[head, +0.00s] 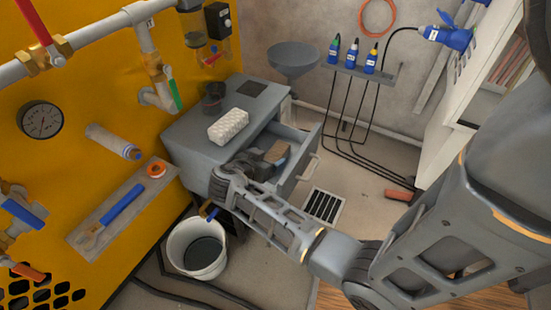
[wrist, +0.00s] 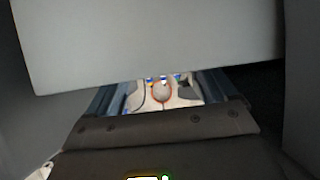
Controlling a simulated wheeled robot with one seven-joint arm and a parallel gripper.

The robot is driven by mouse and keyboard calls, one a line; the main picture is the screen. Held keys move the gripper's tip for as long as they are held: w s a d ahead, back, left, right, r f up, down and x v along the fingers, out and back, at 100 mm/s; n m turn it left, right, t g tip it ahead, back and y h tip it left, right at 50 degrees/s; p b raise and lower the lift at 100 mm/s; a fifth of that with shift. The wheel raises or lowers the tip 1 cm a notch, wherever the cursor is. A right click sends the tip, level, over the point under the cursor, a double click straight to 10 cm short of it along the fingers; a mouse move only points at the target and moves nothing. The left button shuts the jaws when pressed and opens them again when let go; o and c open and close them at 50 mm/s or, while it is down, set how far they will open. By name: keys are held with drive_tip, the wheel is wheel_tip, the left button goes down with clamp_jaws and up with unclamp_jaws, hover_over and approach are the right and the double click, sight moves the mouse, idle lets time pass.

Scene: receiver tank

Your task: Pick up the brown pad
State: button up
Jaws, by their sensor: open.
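A small brown block-like thing, which looks like the brown pad (head: 277,152), shows in the open drawer (head: 303,162) of the grey cabinet in the head view. My gripper (head: 255,162) is at the drawer, just left of the brown thing. Its fingers are partly hidden, and I cannot tell whether they touch it. In the wrist view my gripper (wrist: 162,92) has its fingers apart, with background showing between them. I cannot make out the pad there.
The grey cabinet top (head: 190,126) holds a white textured block (head: 228,125), a dark cup (head: 212,97) and a dark flat square (head: 252,89). A white bucket (head: 197,249) stands below. A reddish block (head: 399,195) lies on the floor. A grey panel (wrist: 150,40) fills the upper wrist view.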

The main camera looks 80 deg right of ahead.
sight(275, 153)
drive_tip(key=b+x, duration=0.1)
drive_tip(key=x, duration=0.5)
drive_tip(key=shift+c, duration=0.5)
drive_tip(key=c, duration=1)
drive_tip(key=shift+r, duration=0.1)
